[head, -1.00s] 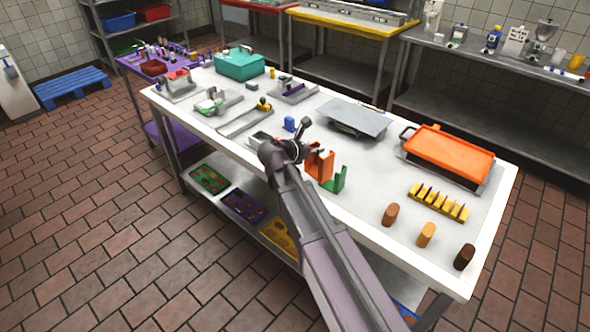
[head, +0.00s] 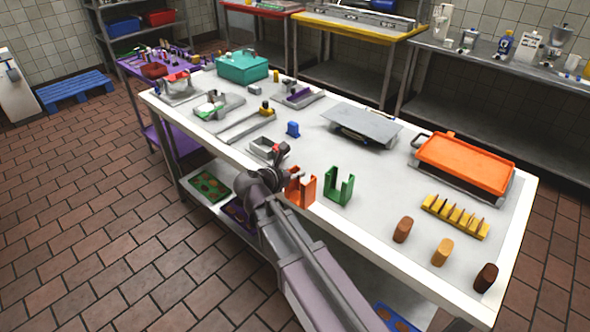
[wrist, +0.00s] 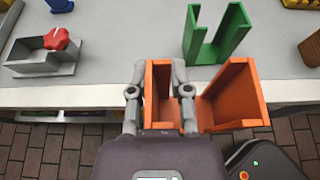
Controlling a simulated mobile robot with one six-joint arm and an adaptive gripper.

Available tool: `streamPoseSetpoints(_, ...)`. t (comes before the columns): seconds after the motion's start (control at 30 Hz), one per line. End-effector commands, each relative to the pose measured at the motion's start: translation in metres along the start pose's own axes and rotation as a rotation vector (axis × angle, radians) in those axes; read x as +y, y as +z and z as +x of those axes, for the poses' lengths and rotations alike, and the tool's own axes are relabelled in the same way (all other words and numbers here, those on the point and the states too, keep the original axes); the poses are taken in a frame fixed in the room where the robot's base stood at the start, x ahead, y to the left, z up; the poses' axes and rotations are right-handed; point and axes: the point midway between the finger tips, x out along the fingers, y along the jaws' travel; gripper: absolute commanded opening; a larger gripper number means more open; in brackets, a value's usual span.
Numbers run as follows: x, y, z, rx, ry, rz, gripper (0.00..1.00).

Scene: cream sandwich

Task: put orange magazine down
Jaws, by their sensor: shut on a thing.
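The orange magazine (head: 302,190), an upright U-shaped holder, is at the table's front edge in the head view. In the wrist view the orange magazine (wrist: 234,97) is large, with one wall between my fingers. My gripper (wrist: 159,78) is shut on that wall; in the head view my gripper (head: 284,170) is partly hidden by my arm. The magazine overlaps the table edge in the wrist view; I cannot tell whether its base touches the table. The green magazine (head: 338,188) stands just to its right, apart from it; it also shows in the wrist view (wrist: 218,35).
A grey fixture with a red knob (wrist: 50,52) stands left of my gripper. A blue block (head: 293,129), a grey plate (head: 361,124), an orange tray (head: 465,163), a yellow rack (head: 455,217) and brown cylinders (head: 403,230) share the white table (head: 375,205). Bare tabletop lies behind the green magazine.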

Motion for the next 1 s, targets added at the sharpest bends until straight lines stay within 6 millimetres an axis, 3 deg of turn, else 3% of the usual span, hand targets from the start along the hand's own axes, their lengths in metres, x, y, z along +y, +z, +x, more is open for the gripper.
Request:
streamPoseSetpoints(0.27,0.028,0.006,0.024,0.0,-0.001,0.0,0.0)
streamPoseSetpoints(0.7,0.088,0.02,0.08,0.0,-0.002,0.001,0.0)
streamPoseSetpoints(1.0,0.106,0.025,0.097,0.0,-0.002,0.0,0.0)
